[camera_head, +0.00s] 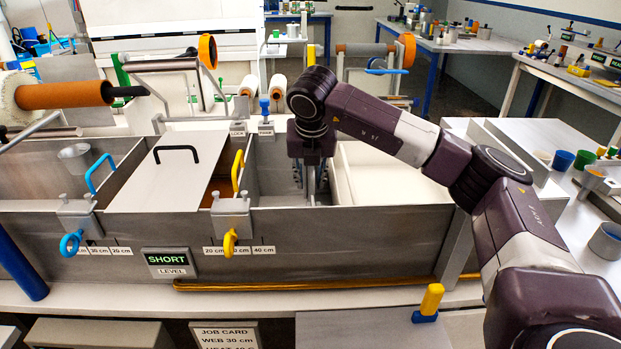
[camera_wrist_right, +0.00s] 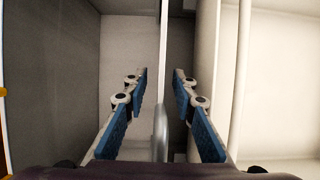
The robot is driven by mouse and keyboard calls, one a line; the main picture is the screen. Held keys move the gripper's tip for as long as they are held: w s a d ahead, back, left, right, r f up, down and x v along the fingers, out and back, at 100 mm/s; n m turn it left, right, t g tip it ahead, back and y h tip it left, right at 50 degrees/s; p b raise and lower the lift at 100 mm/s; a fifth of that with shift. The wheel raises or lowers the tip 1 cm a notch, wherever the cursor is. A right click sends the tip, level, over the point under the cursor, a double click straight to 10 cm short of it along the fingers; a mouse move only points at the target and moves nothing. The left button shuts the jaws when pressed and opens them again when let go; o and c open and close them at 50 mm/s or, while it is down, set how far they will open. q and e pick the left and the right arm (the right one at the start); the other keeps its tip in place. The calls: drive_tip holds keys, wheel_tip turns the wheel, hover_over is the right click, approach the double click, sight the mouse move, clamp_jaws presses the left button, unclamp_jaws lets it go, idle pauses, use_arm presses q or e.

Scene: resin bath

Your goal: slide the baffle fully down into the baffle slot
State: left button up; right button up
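My right gripper (camera_head: 311,190) reaches down into the grey metal bath (camera_head: 350,240), in the compartment to the right of the yellow-handled plate (camera_head: 238,170). The right wrist view shows its two blue-padded fingers (camera_wrist_right: 162,112) apart. A grey upright piece with a rounded top (camera_wrist_right: 160,130) stands between them, seen nearly edge-on, with space on both sides. It may be the baffle or its handle, but I cannot tell for certain. The slot and the baffle's depth in it are hidden by my arm and the bath's front wall. My left gripper is not in view.
A lid with a black handle (camera_head: 176,152) covers the bath's middle. A blue handle (camera_head: 99,172) stands at left. A pale panel (camera_head: 385,175) lies right of my gripper. A yellow-and-blue peg (camera_head: 430,300) stands on the front ledge.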

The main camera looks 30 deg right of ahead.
drive_tip(key=v, duration=0.8)
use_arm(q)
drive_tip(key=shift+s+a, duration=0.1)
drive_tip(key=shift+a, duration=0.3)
use_arm(e)
drive_tip(key=shift+w, duration=0.1)
